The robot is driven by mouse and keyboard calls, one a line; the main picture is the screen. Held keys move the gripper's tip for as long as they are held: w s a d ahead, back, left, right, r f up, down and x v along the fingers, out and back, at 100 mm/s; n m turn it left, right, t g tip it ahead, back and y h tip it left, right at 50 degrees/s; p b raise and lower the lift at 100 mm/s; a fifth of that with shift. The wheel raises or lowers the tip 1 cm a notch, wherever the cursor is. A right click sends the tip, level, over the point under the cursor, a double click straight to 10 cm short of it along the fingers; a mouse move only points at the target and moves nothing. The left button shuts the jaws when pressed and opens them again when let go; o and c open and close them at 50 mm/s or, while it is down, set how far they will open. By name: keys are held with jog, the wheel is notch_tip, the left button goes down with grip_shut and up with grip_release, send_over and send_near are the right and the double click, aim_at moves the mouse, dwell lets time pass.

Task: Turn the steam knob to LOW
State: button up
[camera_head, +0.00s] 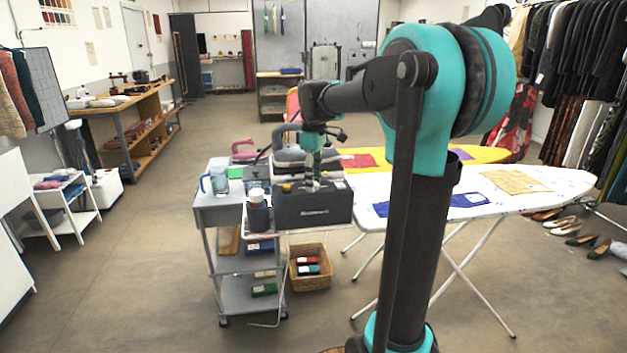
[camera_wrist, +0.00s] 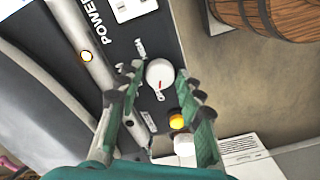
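The steam knob (camera_wrist: 160,72) is a round white dial with a small red mark on the panel of the dark steam station (camera_head: 313,211). In the wrist view the mark points roughly toward the picture's bottom. My gripper (camera_wrist: 158,80) is open, with one green finger on each side of the knob and gaps on both sides. In the head view my gripper (camera_head: 312,178) points down over the station's top; the knob is not clear there.
A yellow button (camera_wrist: 176,122) sits close to the right finger. An ironing board (camera_head: 480,190) stands to the right, and a wicker basket (camera_head: 310,280) below.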

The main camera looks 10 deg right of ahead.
grip_shut()
jog(key=shift+m, duration=0.3)
jog(key=m, duration=1.3)
dwell(0.5)
jog(key=shift+o, duration=2.1)
grip_release()
